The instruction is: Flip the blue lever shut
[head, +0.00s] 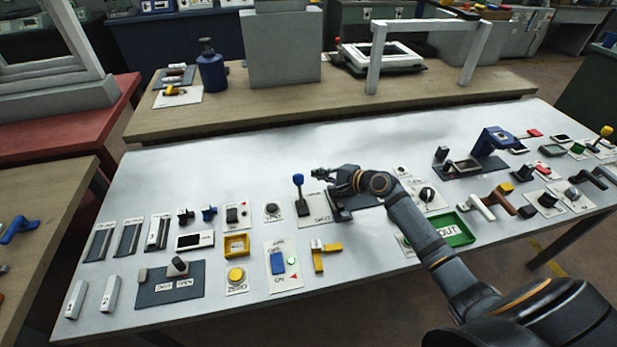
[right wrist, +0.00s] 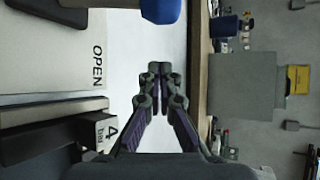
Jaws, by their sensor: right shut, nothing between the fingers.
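The blue lever (head: 298,180) stands nearly upright on a pale plate (head: 314,207) in the middle of the white table. It has a blue knob on a dark stem. In the right wrist view the knob (right wrist: 160,9) is cut off by the top edge, and the pale plate (right wrist: 50,55) carries the word OPEN. My right gripper (head: 320,173) is shut and empty, just to the right of the knob at about its height. In the right wrist view the fingertips (right wrist: 160,68) are together, with a gap between them and the knob. My left gripper is not in view.
A dark block (right wrist: 92,128) marked "4 bar" sits beside the lever's plate, below my right gripper. A round button plate (head: 272,211) lies left of the lever. A green tray (head: 462,239) lies to the right. The table behind the lever is clear.

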